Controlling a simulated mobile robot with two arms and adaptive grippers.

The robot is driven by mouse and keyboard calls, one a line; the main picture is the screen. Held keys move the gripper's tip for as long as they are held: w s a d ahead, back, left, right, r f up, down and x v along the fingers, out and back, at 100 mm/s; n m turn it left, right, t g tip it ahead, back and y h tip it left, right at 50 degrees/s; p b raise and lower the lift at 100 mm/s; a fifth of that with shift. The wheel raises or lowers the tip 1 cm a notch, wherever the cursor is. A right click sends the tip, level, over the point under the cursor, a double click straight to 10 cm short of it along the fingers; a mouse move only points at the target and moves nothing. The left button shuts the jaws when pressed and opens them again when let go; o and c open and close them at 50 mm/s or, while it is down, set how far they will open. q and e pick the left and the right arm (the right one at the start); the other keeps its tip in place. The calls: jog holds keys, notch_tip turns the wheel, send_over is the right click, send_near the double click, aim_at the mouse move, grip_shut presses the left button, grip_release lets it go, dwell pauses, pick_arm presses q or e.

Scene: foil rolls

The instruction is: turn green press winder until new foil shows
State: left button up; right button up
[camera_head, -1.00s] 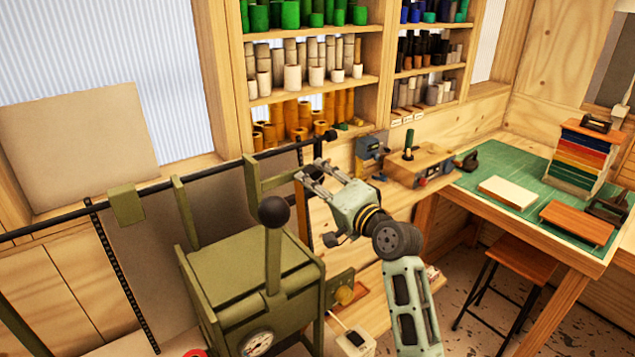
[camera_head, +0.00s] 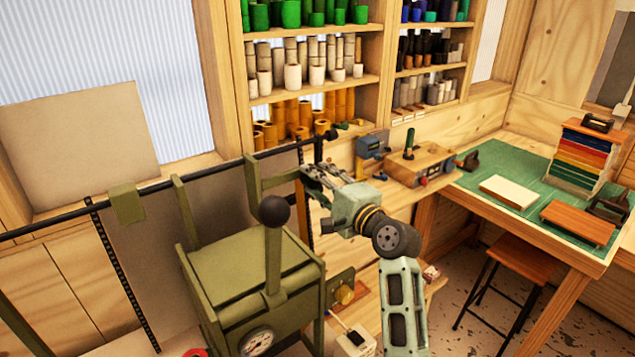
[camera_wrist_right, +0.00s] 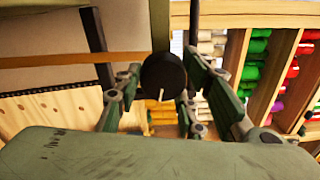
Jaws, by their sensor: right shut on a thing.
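The green press (camera_head: 235,275) stands low in the middle of the head view, with a black ball lever and a dial. A black bar (camera_head: 70,222) crosses above it, and a dull grey-brown sheet (camera_head: 150,250) hangs below the bar. The bar's right end has a dark crank part (camera_head: 330,137). My right gripper (camera_head: 312,172) is at that end, right of the green bracket. In the right wrist view its fingers (camera_wrist_right: 160,85) stand either side of a round black knob (camera_wrist_right: 162,73) with a pale mark, and are shut on it. My left gripper is out of view.
Shelves (camera_head: 312,90) of coloured rolls stand behind the bar. A wooden box device (camera_head: 420,163) sits right of the gripper. A bench with a green mat (camera_head: 480,172) and a stool (camera_head: 525,258) are at the right.

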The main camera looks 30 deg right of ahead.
jog(key=shift+a+f, duration=0.1)
jog(key=shift+f, duration=0.45)
jog(key=o, duration=0.9)
jog(key=shift+o, duration=0.9)
jog(key=shift+r, duration=0.2)
jog(key=s+d, duration=0.1)
jog(key=s, duration=1.1)
jog(key=shift+d, duration=0.4)
